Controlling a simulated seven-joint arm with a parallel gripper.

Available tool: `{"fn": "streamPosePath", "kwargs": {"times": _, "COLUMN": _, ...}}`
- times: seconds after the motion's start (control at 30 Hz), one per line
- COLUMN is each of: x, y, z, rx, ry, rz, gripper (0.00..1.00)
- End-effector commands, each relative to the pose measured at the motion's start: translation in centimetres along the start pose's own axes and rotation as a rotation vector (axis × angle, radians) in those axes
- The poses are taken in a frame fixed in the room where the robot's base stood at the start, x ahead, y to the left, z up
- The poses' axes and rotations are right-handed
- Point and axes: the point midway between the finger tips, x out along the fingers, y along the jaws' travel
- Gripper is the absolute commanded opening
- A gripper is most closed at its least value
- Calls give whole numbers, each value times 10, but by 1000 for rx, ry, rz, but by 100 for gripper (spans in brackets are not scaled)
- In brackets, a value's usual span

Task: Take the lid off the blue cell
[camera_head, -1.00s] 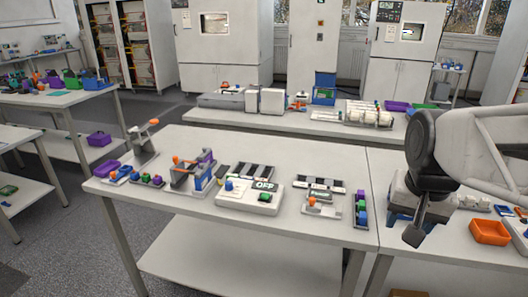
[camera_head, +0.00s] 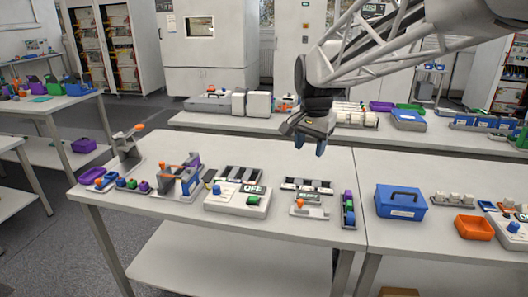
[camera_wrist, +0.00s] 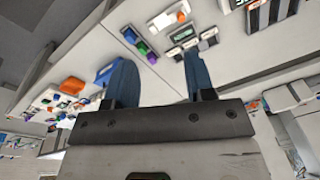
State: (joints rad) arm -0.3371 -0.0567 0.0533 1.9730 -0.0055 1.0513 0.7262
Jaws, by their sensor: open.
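Several small blue pieces are on the near bench, and I cannot tell which is the blue cell or make out a lid. One blue piece (camera_head: 349,219) is at the front end of a narrow rack, in line with a green and a purple one; it also shows in the wrist view (camera_wrist: 151,58). Another blue piece (camera_head: 121,183) is in a small rack at the left, beside green and purple ones. My gripper (camera_head: 309,144) is open and empty, high above the back of the bench; its two blue fingers (camera_wrist: 157,65) show apart in the wrist view.
Right of the narrow rack are a blue box with a handle (camera_head: 401,203) and an orange tray (camera_head: 474,227). An upright stand (camera_head: 128,150) is at the left. The bench's back strip is mostly clear.

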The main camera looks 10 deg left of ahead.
Motion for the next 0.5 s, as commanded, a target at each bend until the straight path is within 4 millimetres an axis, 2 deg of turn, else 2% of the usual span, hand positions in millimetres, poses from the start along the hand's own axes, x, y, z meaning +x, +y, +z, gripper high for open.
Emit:
{"fn": "streamPosePath", "kwargs": {"times": 0.03, "x": 4, "y": -16, "z": -4, "rx": 8, "ry": -5, "rz": 2, "gripper": 49}}
{"fn": "streamPosePath", "kwargs": {"times": 0.5, "x": 35, "y": -149, "z": -26, "rx": 124, "ry": -36, "rz": 20, "gripper": 49}}
